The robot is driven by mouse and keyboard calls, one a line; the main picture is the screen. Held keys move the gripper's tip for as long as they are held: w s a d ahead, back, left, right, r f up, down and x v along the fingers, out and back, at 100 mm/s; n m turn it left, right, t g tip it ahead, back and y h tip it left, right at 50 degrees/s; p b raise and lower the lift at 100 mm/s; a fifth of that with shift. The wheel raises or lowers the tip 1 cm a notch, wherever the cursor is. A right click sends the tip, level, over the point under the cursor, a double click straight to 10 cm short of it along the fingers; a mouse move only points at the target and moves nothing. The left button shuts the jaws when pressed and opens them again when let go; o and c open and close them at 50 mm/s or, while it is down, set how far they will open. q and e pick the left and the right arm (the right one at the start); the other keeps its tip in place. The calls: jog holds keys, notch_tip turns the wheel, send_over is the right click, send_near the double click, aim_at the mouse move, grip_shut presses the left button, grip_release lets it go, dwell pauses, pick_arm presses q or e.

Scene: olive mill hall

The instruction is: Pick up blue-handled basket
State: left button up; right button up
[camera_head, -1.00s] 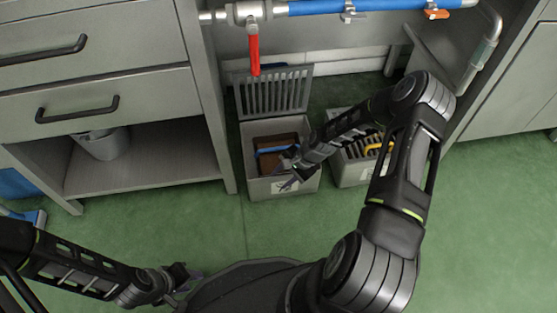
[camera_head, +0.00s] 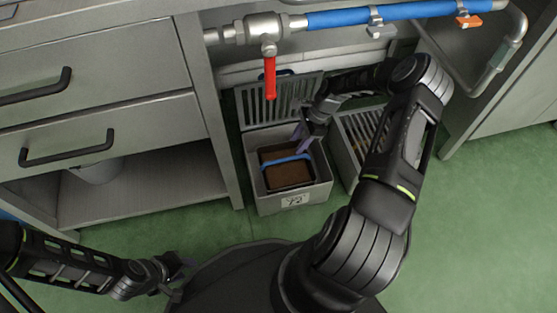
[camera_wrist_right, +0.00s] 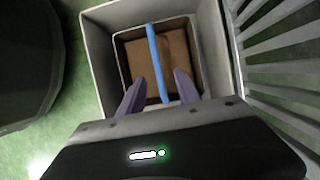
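The blue-handled basket (camera_head: 287,163) sits inside a grey open bin (camera_head: 263,205) on the floor, with brown matter filling it. Its blue handle arches across the top, and it also shows in the right wrist view (camera_wrist_right: 157,62). My right gripper (camera_head: 303,137) is at the bin's back edge, above the basket. In the right wrist view its two purple-grey fingers (camera_wrist_right: 159,90) are apart, with the near end of the handle in line between them; they do not visibly grip it. My left gripper (camera_head: 178,270) is at the lower left, far from the basket; its finger opening is unclear.
A slatted grate (camera_head: 277,103) stands behind the bin. A second slatted bin (camera_head: 352,172) is close on the right. A red valve lever (camera_head: 269,78) hangs from the pipe above, beside a blue pipe (camera_head: 380,14). Drawers (camera_head: 110,130) flank the left. Green floor is clear in front.

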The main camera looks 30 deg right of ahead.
aim_at(287, 159)
jog(key=shift+b+x, duration=0.5)
jog(key=shift+x, duration=0.75)
jog(key=shift+a+f, duration=0.1)
jog(key=b+x, duration=0.3)
jog(key=x, duration=0.1)
jog(key=shift+s+a+f, duration=0.15)
jog(key=shift+a, duration=0.15)
jog(key=shift+a+f, duration=0.15)
jog(key=shift+f, duration=0.05)
jog(key=shift+f, duration=0.25)
jog(key=shift+c, duration=0.3)
grip_shut()
dwell(1.2)
